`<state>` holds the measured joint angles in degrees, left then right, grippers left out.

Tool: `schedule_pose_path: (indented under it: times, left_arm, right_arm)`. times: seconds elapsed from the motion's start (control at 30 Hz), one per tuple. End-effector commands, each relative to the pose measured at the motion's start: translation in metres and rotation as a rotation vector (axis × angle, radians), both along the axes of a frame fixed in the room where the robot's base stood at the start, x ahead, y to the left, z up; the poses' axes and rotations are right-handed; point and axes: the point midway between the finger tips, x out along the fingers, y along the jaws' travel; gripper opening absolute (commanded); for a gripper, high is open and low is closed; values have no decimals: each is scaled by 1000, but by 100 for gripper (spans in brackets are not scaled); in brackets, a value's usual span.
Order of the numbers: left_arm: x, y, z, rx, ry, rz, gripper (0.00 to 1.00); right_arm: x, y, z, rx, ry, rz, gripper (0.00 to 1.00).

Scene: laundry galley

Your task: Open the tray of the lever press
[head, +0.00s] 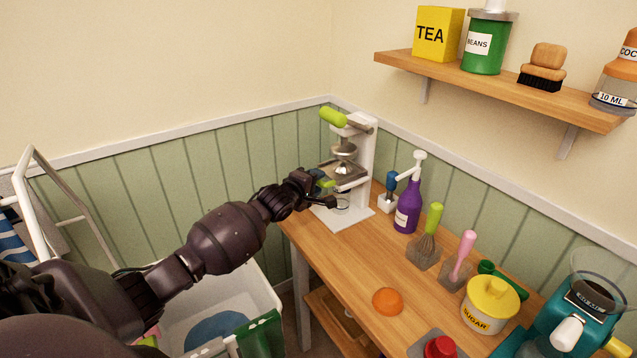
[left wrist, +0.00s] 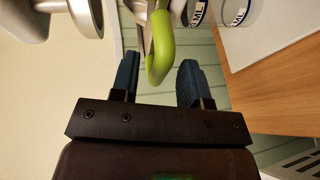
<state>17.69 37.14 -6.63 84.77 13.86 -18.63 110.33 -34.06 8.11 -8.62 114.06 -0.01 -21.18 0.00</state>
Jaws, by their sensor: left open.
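The lever press (head: 367,155) is white and stands upright at the far corner of the wooden counter. Its lime lever handle (head: 332,116) is at the top. Its grey tray (head: 350,171) sits partway down, with a green handle facing my left gripper (head: 328,188). The fingers are open, with gaps visible on both sides of the handle. My gripper hides part of the tray front in the head view. My right gripper is not in view.
A purple bottle (head: 407,208) stands just right of the press. A green-handled whisk (head: 428,240), pink-handled tool (head: 461,258), sugar jar (head: 490,303) and orange dome (head: 388,301) are nearer. A wall shelf (head: 480,79) hangs above. A white basket (head: 265,290) is below my arm.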

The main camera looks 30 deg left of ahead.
Motion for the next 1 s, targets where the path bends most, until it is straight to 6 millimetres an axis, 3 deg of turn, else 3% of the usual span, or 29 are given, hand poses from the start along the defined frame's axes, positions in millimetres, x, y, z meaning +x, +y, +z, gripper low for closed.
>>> schedule_pose_path:
  times: [0.2,0.5,0.8,1.0]
  left_arm:
    - [13,1,-3,2,1,1,42]
    - [14,1,-2,2,0,1,42]
    - [14,0,-3,2,0,1,0]
    - [14,0,-3,2,0,1,0]
  right_arm:
    - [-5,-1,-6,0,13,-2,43]
    - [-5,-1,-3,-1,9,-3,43]
    - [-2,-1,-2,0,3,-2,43]
    - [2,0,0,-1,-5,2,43]
